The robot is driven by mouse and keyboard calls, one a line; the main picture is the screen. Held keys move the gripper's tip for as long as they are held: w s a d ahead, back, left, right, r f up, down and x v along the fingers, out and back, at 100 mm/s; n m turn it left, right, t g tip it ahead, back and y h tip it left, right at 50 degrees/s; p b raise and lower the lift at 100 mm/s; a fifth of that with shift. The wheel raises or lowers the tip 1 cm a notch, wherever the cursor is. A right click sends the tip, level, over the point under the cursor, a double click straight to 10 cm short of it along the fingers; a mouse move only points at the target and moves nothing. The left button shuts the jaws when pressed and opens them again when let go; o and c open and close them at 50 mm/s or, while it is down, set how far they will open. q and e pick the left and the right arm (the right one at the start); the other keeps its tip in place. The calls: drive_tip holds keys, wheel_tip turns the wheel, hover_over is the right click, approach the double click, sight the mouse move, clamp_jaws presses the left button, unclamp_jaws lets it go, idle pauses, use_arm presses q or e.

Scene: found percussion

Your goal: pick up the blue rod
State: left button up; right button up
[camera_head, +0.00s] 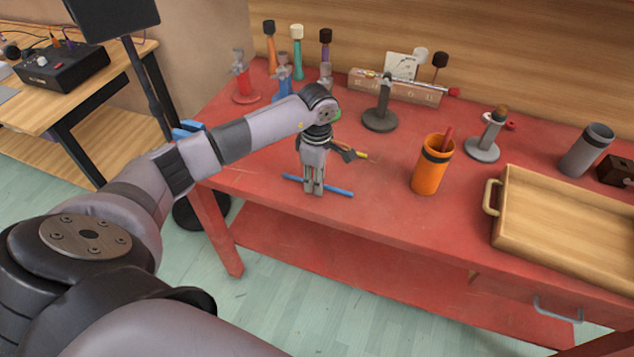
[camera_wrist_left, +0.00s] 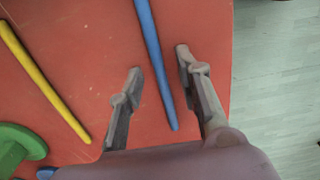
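The blue rod (camera_head: 338,190) lies near the front edge of the red table. In the head view my left gripper (camera_head: 314,189) points down at the middle of the rod and hides part of it. In the left wrist view the blue rod (camera_wrist_left: 152,45) runs between the two spread fingers of my left gripper (camera_wrist_left: 158,63), with a gap on each side. The gripper is open. Whether the fingertips touch the tabletop I cannot tell. My right gripper does not show.
A yellow rod (camera_wrist_left: 40,75) lies beside the blue one on the red table (camera_head: 300,222). An orange cup (camera_head: 428,172) and a wooden tray (camera_head: 487,195) stand to the right. Several mallets and stands line the back. Bare tabletop lies between the rod and the cup.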

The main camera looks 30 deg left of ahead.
use_arm(q)
clamp_jaws()
drive_tip(key=shift+r, duration=0.15)
idle(0.4)
